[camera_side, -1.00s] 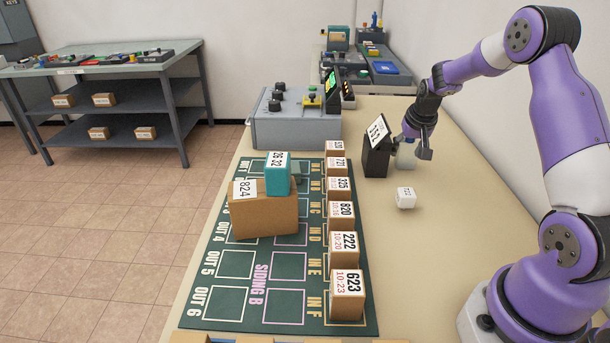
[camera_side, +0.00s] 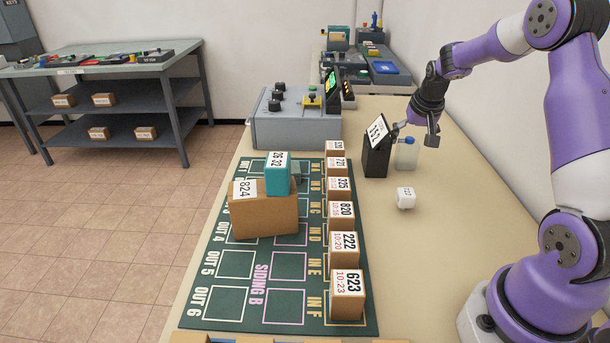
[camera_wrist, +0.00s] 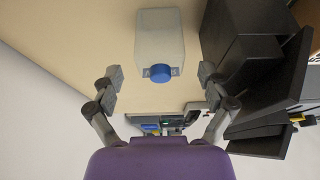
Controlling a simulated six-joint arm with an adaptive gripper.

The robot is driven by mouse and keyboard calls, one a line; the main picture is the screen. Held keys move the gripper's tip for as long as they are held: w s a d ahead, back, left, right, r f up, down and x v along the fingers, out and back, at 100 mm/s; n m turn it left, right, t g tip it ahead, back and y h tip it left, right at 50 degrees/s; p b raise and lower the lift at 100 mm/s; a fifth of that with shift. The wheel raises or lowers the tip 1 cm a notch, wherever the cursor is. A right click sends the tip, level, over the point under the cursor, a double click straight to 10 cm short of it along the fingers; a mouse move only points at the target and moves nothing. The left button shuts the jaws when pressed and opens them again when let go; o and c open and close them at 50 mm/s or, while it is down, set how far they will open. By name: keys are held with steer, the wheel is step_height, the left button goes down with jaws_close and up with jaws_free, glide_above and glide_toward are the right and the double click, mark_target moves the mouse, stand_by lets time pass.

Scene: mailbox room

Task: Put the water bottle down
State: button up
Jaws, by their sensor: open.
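The water bottle (camera_side: 406,154) is pale and translucent with a blue cap. It stands upright on the tan table, just right of the black display stand. My gripper (camera_side: 415,134) is above and behind it, open, with its fingers apart from the bottle. In the wrist view the bottle (camera_wrist: 160,42) lies ahead between the open fingers of my gripper (camera_wrist: 158,80), its blue cap toward me, with gaps on both sides.
The black display stand (camera_side: 376,153) is close to the bottle's left. A green mat (camera_side: 235,265) holds several boxes at left. A grey control console (camera_side: 290,128) stands behind. The table's right side is fairly clear.

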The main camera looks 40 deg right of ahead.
steer(key=v, duration=0.8)
steer(key=s+a+r+n+t+y, duration=0.1)
steer(key=s+a+r+n, duration=0.1)
steer(key=a, duration=0.5)
steer(key=s+a+r+n+t, duration=0.1)
steer(key=a+r+n, duration=0.15)
steer(key=a, duration=0.45)
steer(key=s+a+f+n+y, duration=0.1)
steer(key=s+a+n, duration=0.3)
steer(key=s+a, duration=0.4)
steer(key=shift+s+a+y, duration=0.35)
steer(key=shift+a+y, duration=0.25)
steer(key=shift+a, duration=0.5)
